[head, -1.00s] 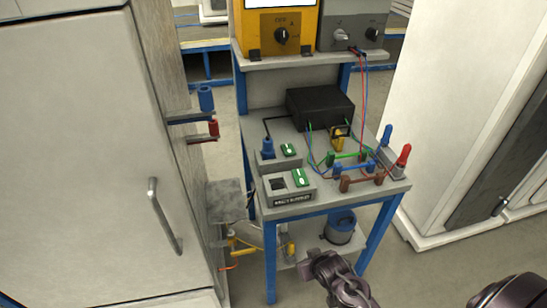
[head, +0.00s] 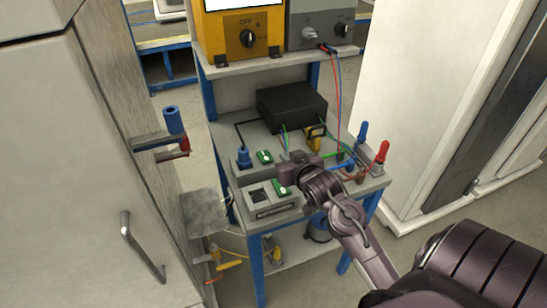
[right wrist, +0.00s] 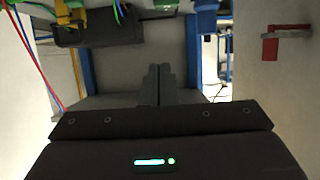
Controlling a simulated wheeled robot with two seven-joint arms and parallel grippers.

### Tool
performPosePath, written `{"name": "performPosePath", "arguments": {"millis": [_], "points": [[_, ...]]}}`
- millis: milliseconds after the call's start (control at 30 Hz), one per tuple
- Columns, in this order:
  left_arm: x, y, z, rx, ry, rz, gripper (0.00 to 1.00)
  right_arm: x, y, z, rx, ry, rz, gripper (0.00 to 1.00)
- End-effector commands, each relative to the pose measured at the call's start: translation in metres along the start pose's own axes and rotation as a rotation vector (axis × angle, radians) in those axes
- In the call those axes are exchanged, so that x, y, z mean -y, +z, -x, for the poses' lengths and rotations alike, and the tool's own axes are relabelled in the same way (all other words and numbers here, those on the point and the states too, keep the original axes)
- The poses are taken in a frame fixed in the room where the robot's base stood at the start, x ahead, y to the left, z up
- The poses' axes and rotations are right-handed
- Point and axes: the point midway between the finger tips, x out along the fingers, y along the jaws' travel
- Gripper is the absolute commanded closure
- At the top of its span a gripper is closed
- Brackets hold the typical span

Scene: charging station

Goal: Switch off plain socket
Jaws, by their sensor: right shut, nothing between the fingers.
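Two grey socket boxes stand at the left of the bench top. The front box (head: 257,198) has an empty dark opening, a label and a green switch (head: 281,187). The rear box holds a blue plug (head: 243,157) and has another green switch (head: 265,156). I cannot tell from a readable label which is the plain socket. My right gripper (head: 287,174) is over the front box's switch, partly covering that area; contact cannot be told. In the right wrist view its fingers (right wrist: 159,86) are together and empty. My left gripper is out of view.
A black box (head: 291,105) sits behind, with wires and coloured clamps to the right. Blue and red posts (head: 174,120) stick out from the left wall. A cabinet (head: 65,170) stands at left. An orange meter (head: 240,30) is on the upper shelf.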

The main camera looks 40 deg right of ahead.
Motion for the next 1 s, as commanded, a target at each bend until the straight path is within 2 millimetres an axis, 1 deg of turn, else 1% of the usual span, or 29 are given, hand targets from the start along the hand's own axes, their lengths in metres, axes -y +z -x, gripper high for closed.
{"name": "performPosePath", "arguments": {"millis": [200, 333, 467, 700, 833, 867, 900, 1000], "points": [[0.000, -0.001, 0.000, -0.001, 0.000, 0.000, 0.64, 0.000, 0.000, -0.001, 0.001, 0.000, 0.001, 1.00], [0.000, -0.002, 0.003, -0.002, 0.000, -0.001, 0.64, 0.001, 0.000, -0.010, 0.002, -0.001, 0.001, 1.00], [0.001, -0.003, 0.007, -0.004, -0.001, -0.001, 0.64, 0.000, -0.002, -0.030, 0.000, 0.000, 0.002, 1.00], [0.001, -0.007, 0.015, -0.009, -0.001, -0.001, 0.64, 0.000, -0.002, -0.078, 0.002, 0.000, 0.001, 1.00], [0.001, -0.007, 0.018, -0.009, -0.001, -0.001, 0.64, 0.000, -0.001, -0.101, 0.003, 0.000, 0.002, 1.00], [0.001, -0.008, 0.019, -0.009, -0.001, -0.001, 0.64, 0.001, 0.003, -0.103, 0.006, 0.000, 0.002, 1.00], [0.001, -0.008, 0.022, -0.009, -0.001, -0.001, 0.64, 0.001, 0.012, -0.103, 0.008, 0.000, 0.001, 1.00], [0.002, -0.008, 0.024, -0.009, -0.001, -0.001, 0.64, 0.001, 0.026, -0.106, 0.006, -0.001, 0.001, 1.00]]}}
